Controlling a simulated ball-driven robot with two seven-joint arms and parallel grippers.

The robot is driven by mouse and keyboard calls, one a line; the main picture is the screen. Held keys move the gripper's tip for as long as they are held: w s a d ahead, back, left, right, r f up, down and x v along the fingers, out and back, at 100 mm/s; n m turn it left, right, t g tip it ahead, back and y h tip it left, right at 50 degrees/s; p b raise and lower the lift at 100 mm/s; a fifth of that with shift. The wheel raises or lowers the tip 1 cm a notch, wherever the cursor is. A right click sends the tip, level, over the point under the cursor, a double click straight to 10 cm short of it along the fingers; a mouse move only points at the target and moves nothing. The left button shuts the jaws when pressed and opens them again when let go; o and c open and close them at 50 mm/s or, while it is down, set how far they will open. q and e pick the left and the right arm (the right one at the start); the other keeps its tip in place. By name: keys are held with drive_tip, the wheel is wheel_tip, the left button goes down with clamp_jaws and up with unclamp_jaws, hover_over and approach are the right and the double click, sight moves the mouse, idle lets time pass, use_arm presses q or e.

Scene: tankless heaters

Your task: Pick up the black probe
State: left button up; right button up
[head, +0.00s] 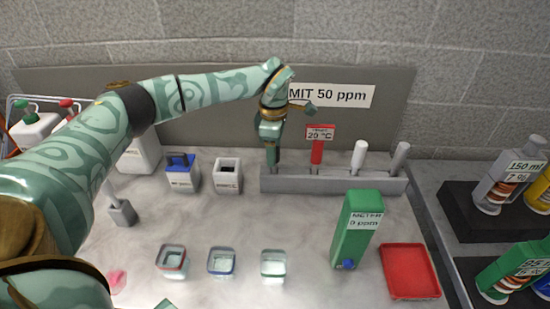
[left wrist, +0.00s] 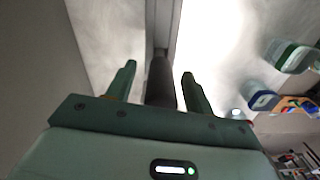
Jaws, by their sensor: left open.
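The black probe (left wrist: 160,80) shows in the left wrist view as a dark upright shaft between my two fingers. A gap shows between it and the finger on the right; contact on the left is hard to tell. In the head view my left gripper (head: 271,146) points down over the left end of the grey rack (head: 335,184) and mostly hides the probe there. My left gripper (left wrist: 158,85) is open around the probe, which appears to stand in the rack.
A red probe (head: 318,151) with a 20 °C label, a white probe (head: 359,156) and a grey probe (head: 399,157) stand in the rack. A green meter (head: 355,228) and red tray (head: 410,271) are in front. Small cups and a white box (head: 228,176) stand left.

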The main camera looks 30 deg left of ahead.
use_arm(q)
drive_tip(key=shift+f, duration=0.1)
drive_tip(key=c, duration=1.1)
drive_tip(key=shift+o, duration=0.2)
